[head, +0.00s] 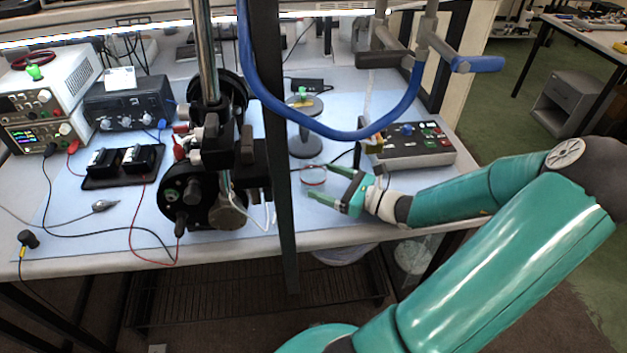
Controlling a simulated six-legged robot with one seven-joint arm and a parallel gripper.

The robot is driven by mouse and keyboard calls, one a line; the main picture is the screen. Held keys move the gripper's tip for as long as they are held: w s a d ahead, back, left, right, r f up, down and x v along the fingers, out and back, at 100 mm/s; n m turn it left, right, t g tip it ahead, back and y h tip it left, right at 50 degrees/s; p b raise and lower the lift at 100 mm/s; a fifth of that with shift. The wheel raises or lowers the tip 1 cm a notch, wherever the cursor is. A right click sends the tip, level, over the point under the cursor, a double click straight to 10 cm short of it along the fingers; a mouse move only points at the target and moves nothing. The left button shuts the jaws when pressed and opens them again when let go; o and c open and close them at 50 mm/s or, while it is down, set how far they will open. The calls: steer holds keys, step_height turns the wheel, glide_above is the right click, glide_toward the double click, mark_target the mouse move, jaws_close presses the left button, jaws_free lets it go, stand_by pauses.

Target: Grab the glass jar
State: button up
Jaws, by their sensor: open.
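A small clear glass jar (313,177) with a reddish rim stands on the light blue bench top, just right of the dark upright post. My gripper (322,182) reaches in from the right with its green fingers open. The jar is at the fingertips, one finger on its far side and one on its near side. I cannot tell whether either finger touches the glass or how far the jar sits between them.
A dark upright post (276,130) stands just left of the jar. A black round-based stand (305,145) is behind it. A grey control box (418,146) sits behind my arm. A blue hose (335,132) loops above. Black apparatus (190,195) and cables fill the left.

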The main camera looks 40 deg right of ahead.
mark_target(312, 175)
steer(key=x, duration=0.4)
steer(key=shift+w+a, duration=0.1)
steer(key=shift+w, duration=0.2)
steer(key=c, duration=1.2)
steer(key=shift+o, duration=0.2)
steer(key=shift+r, duration=0.1)
